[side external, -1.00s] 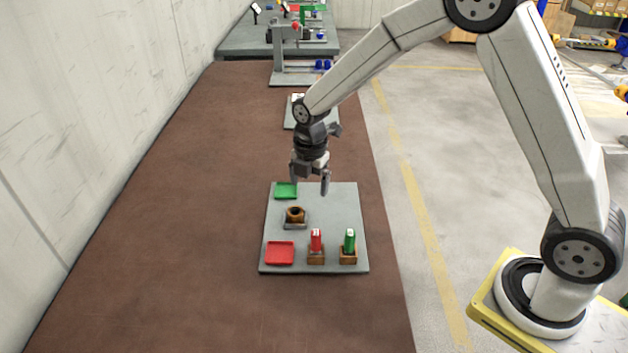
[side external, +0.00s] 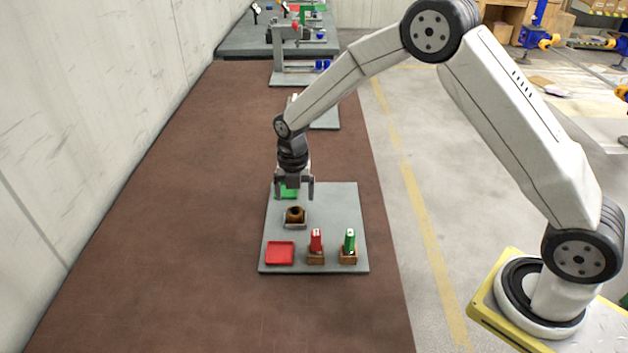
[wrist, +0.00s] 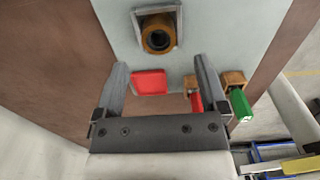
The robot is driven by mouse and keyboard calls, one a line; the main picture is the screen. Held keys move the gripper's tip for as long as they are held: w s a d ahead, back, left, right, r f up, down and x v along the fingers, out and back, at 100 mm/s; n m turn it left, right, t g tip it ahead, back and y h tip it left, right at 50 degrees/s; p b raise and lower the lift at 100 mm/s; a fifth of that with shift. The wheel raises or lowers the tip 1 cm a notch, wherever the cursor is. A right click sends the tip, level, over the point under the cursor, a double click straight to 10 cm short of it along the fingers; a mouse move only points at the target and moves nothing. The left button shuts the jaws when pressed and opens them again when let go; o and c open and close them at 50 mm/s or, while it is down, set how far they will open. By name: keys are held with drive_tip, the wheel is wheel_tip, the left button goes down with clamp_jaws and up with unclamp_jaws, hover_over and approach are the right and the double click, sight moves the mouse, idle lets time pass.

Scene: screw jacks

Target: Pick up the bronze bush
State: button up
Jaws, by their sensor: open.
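The bronze bush (side external: 295,213) is a short brown ring with a dark hole. It sits in a grey square holder (side external: 296,225) on the grey board (side external: 335,200). In the wrist view the bush (wrist: 159,36) stands upright in its holder (wrist: 142,13), top centre, beyond the fingertips. My gripper (side external: 293,197) is open, with nothing between its fingers, and hangs just above and behind the bush in the side view. In the wrist view my gripper (wrist: 158,62) has its two fingers spread wide. The bush is apart from both fingers.
A red tray (side external: 279,253) lies at the board's front left. A red block (side external: 316,240) and a green block (side external: 350,240) stand in brown holders at the front right. A green tray (side external: 289,193) is behind, partly hidden by my gripper. The board's right rear is clear.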

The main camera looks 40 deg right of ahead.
sight(295, 209)
drive_tip(key=shift+f, duration=0.25)
drive_tip(key=shift+f, duration=2.55)
clamp_jaws()
